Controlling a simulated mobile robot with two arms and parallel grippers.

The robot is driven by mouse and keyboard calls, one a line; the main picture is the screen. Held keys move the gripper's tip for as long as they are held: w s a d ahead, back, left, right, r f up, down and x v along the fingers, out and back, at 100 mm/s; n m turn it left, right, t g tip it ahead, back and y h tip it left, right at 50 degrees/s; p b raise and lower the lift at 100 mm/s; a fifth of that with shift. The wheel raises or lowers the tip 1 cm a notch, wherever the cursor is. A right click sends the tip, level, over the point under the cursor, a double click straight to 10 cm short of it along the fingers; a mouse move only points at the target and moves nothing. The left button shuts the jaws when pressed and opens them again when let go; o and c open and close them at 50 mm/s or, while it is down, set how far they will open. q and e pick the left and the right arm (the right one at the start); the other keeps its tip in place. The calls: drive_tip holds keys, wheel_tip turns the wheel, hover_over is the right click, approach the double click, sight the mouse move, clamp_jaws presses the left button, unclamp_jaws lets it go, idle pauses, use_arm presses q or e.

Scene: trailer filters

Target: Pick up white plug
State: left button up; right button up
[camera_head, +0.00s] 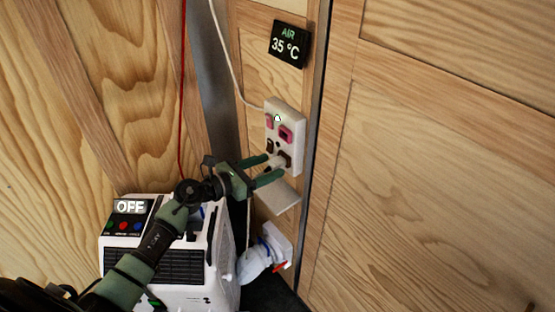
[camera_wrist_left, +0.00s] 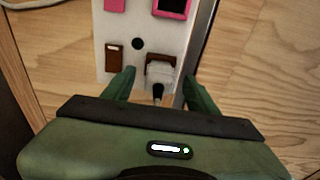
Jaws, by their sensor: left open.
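The white plug (camera_wrist_left: 160,74) sits in the lower right brown socket of the white wall outlet panel (camera_wrist_left: 135,20). In the head view the plug (camera_head: 276,161) is partly hidden by the fingers of my left gripper (camera_head: 276,166). The left gripper is open. In the left wrist view its two fingers (camera_wrist_left: 160,78) stand on either side of the plug, with a gap on each side. I cannot tell exactly how deep they reach. My right gripper is not in view.
A white machine with an OFF display (camera_head: 130,207) stands below my arm. A white hose (camera_head: 257,262) meets a wall fitting. A white box (camera_head: 277,196) is under the panel. A temperature display (camera_head: 289,44) hangs above. A red cord (camera_head: 182,90) and a white cord (camera_head: 228,60) hang nearby.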

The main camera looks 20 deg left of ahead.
use_arm(q)
drive_tip(key=shift+x, duration=0.95)
drive_tip(key=shift+s, duration=0.1)
clamp_jaws()
drive_tip(key=shift+a, duration=0.1)
drive_tip(key=shift+r, duration=0.1)
drive_tip(key=shift+s+a+r, duration=0.15)
drive_tip(key=shift+s+r, duration=0.05)
drive_tip(key=s+a+r+b, duration=0.2)
drive_tip(key=s+a+r, duration=0.4)
drive_tip(key=s, duration=0.5)
drive_tip(key=shift+s+a+r, duration=0.3)
drive_tip(key=shift+a+r, duration=0.1)
drive_tip(key=shift+r, duration=0.3)
